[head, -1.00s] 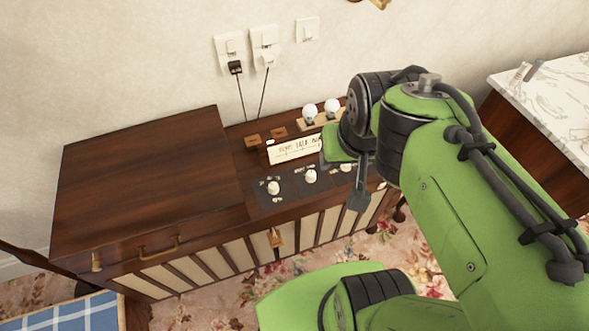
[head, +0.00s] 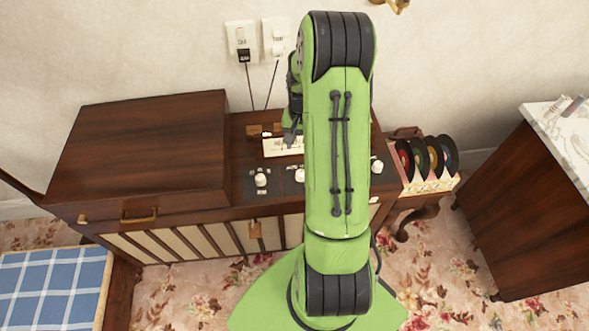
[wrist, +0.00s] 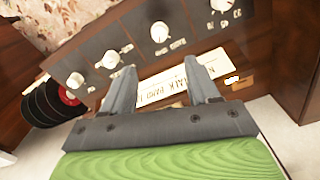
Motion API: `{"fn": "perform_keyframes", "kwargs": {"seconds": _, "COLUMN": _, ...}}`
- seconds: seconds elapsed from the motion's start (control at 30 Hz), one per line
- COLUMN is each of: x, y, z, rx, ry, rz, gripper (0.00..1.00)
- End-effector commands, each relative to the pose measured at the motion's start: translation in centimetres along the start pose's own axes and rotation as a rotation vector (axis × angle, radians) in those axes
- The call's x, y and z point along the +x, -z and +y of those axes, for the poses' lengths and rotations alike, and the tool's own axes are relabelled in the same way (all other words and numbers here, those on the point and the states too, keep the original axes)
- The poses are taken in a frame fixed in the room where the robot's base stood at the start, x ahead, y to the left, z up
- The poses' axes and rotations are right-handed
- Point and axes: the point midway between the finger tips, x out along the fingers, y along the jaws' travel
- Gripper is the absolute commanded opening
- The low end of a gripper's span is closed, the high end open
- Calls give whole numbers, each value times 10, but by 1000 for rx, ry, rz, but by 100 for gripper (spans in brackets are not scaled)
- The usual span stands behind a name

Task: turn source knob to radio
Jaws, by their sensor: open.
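The wooden console bears a row of white round knobs on dark plates. In the head view the leftmost knob (head: 261,180) and the one beside it (head: 300,175) show left of my arm, and another (head: 376,167) shows right of it. The wrist view shows several knobs, including one (wrist: 160,32) beyond my fingertips. I cannot read which label says source. A white lettered dial panel (head: 283,146) lies behind the knobs; it shows between and behind my fingers in the wrist view (wrist: 165,84). My gripper (wrist: 160,70) is open and empty, above the panel, apart from the knobs.
A closed wooden lid (head: 150,145) rises at the console's left. A record rack (head: 430,185) stands at its right, and a marble-topped cabinet (head: 520,215) farther right. Wall sockets with cords (head: 243,42) are behind. My arm hides the console's middle.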

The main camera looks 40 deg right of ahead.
Motion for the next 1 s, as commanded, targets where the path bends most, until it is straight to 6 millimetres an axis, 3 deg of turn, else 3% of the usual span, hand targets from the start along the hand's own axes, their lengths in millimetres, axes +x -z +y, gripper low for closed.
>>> {"fn": "perform_keyframes", "kwargs": {"seconds": 0.3, "x": 84, "y": -2, "z": 0, "rx": -1, "ry": -1, "rz": -6, "gripper": 60}}
{"fn": "perform_keyframes", "kwargs": {"seconds": 0.5, "x": 127, "y": -2, "z": 0, "rx": -1, "ry": -1, "rz": -4, "gripper": 60}}
{"fn": "perform_keyframes", "kwargs": {"seconds": 0.67, "x": 141, "y": -1, "z": 0, "rx": -2, "ry": 0, "rz": -1, "gripper": 60}}
{"fn": "perform_keyframes", "kwargs": {"seconds": 0.9, "x": 142, "y": -1, "z": 0, "rx": -2, "ry": 0, "rz": 0, "gripper": 60}}
{"fn": "perform_keyframes", "kwargs": {"seconds": 1.0, "x": 142, "y": -1, "z": 0, "rx": -2, "ry": 0, "rz": 0, "gripper": 48}}
